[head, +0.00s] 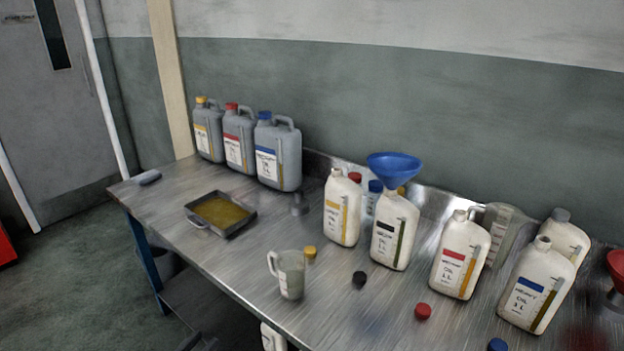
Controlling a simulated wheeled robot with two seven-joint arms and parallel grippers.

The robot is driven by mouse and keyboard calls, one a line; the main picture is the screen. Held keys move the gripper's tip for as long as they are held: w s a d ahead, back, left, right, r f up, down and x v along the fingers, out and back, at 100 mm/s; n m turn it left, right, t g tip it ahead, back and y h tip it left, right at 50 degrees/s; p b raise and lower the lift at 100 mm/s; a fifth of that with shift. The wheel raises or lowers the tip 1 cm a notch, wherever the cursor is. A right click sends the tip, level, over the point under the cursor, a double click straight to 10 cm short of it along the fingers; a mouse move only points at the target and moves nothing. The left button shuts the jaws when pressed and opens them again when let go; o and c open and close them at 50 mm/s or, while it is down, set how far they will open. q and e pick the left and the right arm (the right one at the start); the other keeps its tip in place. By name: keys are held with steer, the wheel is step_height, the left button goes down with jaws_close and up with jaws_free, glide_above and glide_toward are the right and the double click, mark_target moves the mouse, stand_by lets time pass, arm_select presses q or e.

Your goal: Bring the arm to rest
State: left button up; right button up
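My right gripper is not in view. On the metal table (225,262) stand several white oil bottles, among them a yellow-label one (342,208), a black-label one (394,232), a red-label one (460,258) and a blue-label one (537,288). A blue funnel (394,165) sits on top of the black-label bottle.
A measuring jug (290,275) stands near the front edge. An oil tray (240,222) lies left of it. Three grey canisters (278,155) stand at the back. Loose caps, including a red one (423,311), lie in front of the bottles. A red funnel (616,270) is at the right edge.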

arm_select(q)
steer(key=s+a+f+n+g+y, duration=0.15)
steer(key=s+f, duration=0.25)
steer(key=f, duration=0.7)
steer(key=s+a+f+g+y, duration=0.1)
steer(key=s+f+g+y, duration=0.2)
steer(key=f, duration=0.7)
steer(key=s+a+f+n+g+y, duration=0.15)
steer(key=s+f, duration=0.25)
steer(key=f, duration=0.7)
steer(key=s+d+f+g, duration=0.1)
steer(key=s+f+g, duration=0.2)
steer(key=s, duration=0.6)
steer(key=s+d+f+m+g+y, duration=0.1)
steer(key=s+f+g, duration=0.2)
steer(key=s+f, duration=0.5)
steer(key=s+d+f+g+y, duration=0.1)
steer(key=s+f+g, duration=0.2)
steer(key=s+f, duration=0.3)
steer(key=s, duration=0.5)
steer(key=shift+s+d+m, duration=0.15)
steer(key=shift+d+m, duration=0.15)
steer(key=shift+d, duration=0.1)
